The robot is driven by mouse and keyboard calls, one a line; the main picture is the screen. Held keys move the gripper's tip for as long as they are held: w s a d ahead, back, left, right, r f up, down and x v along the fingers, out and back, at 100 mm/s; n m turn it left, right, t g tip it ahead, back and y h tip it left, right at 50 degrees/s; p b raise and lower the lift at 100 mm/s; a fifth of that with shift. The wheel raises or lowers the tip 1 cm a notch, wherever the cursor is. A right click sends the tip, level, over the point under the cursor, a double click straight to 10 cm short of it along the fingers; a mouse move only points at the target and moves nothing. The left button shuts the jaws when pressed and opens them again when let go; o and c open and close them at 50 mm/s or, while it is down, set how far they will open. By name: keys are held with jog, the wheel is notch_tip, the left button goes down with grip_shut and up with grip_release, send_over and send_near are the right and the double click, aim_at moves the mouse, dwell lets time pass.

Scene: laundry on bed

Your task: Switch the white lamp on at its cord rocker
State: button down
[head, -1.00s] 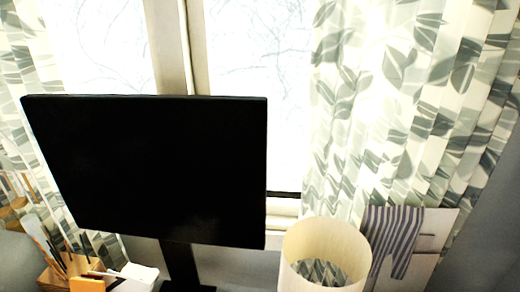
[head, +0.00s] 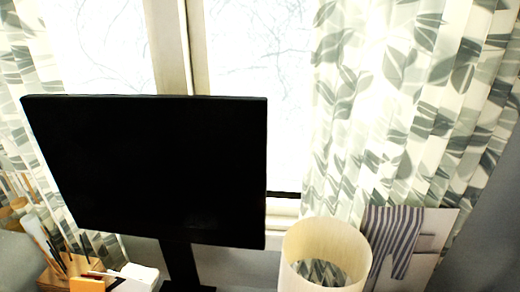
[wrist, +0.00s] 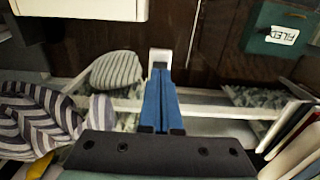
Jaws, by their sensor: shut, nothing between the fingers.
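The lamp's cream cylindrical shade (head: 296,262) stands at the bottom right of the monitor in the head view; its base and cord are out of that view. I cannot tell whether it is lit. In the wrist view my gripper (wrist: 160,70) has its blue fingers together, empty, pointing away over a dark brown surface. A small white piece (wrist: 160,55) shows right at the fingertips; I cannot tell if it is the rocker or whether they touch. A thin light cord (wrist: 194,32) runs up just right of it. My gripper is not in the head view.
A black monitor (head: 145,170) fills the left of the head view before a window. In the wrist view, a white rail (wrist: 215,110) crosses behind the fingers. A striped cushion (wrist: 117,70) and striped cloth (wrist: 35,118) lie left; a green box (wrist: 275,40) and books (wrist: 295,140) are right.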

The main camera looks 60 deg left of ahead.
jog(key=shift+f+b, duration=0.8)
jog(key=shift+f, duration=0.2)
dwell(0.3)
notch_tip(320, 180, up, 7)
jog(key=p, duration=0.7)
jog(key=shift+r, duration=0.1)
dwell(0.6)
